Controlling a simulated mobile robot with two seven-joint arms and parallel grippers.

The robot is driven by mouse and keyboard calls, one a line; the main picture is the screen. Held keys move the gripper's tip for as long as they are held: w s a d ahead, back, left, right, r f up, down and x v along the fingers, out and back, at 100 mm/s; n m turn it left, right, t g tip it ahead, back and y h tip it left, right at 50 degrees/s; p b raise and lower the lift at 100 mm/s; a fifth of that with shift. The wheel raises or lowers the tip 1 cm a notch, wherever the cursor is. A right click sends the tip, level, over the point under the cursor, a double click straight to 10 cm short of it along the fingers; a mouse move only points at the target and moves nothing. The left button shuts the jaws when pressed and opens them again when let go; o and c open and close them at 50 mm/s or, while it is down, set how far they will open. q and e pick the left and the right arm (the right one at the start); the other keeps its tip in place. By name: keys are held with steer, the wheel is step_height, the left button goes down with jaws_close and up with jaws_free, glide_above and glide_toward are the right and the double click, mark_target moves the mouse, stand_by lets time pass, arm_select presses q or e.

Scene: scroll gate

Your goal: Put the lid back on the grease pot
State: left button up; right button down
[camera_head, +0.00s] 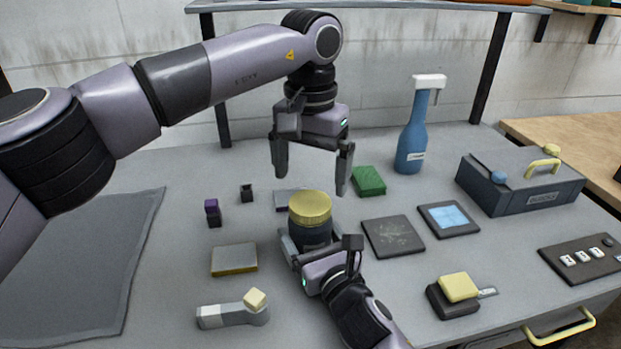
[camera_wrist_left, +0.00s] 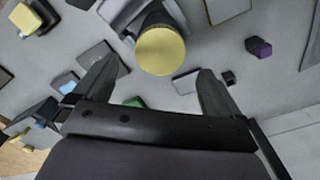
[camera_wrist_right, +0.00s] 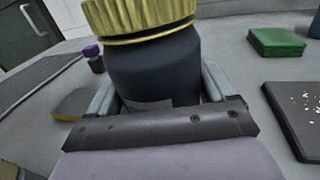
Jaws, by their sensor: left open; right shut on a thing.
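The grease pot (camera_head: 310,236) is a dark round jar standing on the grey bench; its dark body fills the middle of the right wrist view (camera_wrist_right: 155,72). The yellow ribbed lid (camera_head: 310,207) sits on top of the pot; whether it is screwed tight I cannot tell. The lid also shows from above in the left wrist view (camera_wrist_left: 160,51). My right gripper (camera_head: 308,246) is shut on the pot's body, one finger on each side. My left gripper (camera_head: 312,172) is open and empty, above and behind the lid, fingers pointing down.
A green block (camera_head: 368,181), a dark tray with specks (camera_head: 393,237) and a blue-topped pad (camera_head: 449,218) lie to the right. A blue spray bottle (camera_head: 411,140) and grey toolbox (camera_head: 520,187) stand behind. Small blocks lie left, near a dark mat (camera_head: 85,270).

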arm_select(q)
steer(key=shift+c, duration=0.3)
steer(key=n, duration=0.3)
steer(key=shift+r, duration=0.1)
steer(key=n, duration=0.4)
steer(key=shift+r+n, duration=0.25)
steer(key=shift+n, duration=0.15)
steer(key=n, duration=0.4)
steer(key=shift+r, duration=0.2)
steer(key=n, duration=0.5)
steer(key=shift+r, duration=0.2)
steer(key=n, duration=0.4)
steer(key=shift+s+r+n, duration=0.1)
steer(key=shift+r+n, duration=0.1)
steer(key=shift+n, duration=0.1)
steer(key=n, duration=0.4)
steer(key=shift+r+n, duration=0.25)
steer(key=shift+n, duration=0.05)
steer(key=n, duration=0.4)
steer(key=shift+r+n, duration=0.2)
steer(key=shift+n, duration=0.1)
steer(key=n, duration=0.3)
steer(key=shift+r+n, duration=0.15)
steer(key=shift+n, duration=0.25)
